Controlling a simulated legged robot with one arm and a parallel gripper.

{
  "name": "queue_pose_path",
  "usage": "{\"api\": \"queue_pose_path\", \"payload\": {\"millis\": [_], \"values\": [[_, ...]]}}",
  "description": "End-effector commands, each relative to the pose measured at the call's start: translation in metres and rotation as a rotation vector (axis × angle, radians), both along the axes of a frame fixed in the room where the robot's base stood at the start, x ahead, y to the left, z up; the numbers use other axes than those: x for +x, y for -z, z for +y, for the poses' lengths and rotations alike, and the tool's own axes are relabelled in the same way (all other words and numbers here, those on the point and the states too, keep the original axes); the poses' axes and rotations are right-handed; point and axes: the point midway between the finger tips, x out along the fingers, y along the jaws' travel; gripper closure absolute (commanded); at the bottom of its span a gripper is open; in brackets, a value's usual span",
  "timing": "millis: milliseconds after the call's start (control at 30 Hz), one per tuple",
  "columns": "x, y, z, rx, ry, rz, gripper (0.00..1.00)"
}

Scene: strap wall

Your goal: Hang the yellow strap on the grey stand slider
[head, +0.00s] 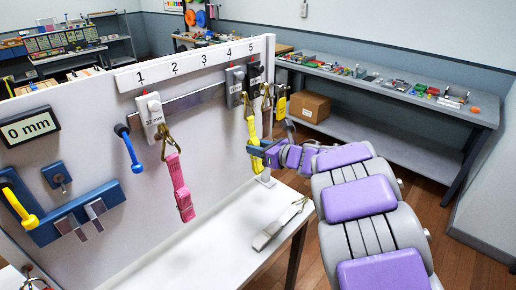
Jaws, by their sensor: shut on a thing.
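The yellow strap (252,130) is upright in front of the right part of the white panel. Its lower part is at my gripper (259,152), which is shut on it. A metal ring at its top is close to the lower end of a dark grey slider (235,84) on the rail near number 4. I cannot tell whether the ring is on that slider's hook or only in front of it. Another grey slider (254,76) sits at number 5. A light grey slider (152,115) marked 32 mm sits near number 1, with a pink strap (179,187) hanging below it.
A pale strap (280,226) lies on the white table (215,245) below. Blue and yellow hooks (132,152) and a 0 mm display (29,127) are on the panel's left. Another yellow piece (281,104) hangs beyond the panel's right edge. A cardboard box (309,106) stands behind.

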Motion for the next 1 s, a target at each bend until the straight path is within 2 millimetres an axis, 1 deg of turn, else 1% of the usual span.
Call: {"api": "queue_pose_path", "payload": {"millis": [200, 233, 500, 833, 933, 1000], "values": [[0.000, 0.000, 0.000, 0.001, 0.000, -0.001, 1.00], [0.000, 0.000, 0.000, 0.001, 0.000, -0.001, 0.66], [0.000, 0.000, 0.000, 0.000, 0.000, 0.000, 0.41], [-0.002, -0.001, -0.003, -0.001, 0.000, -0.001, 0.39], [-0.007, -0.004, -0.011, -0.003, 0.002, -0.001, 0.39], [-0.014, -0.007, -0.021, -0.004, 0.005, -0.001, 0.39]]}}
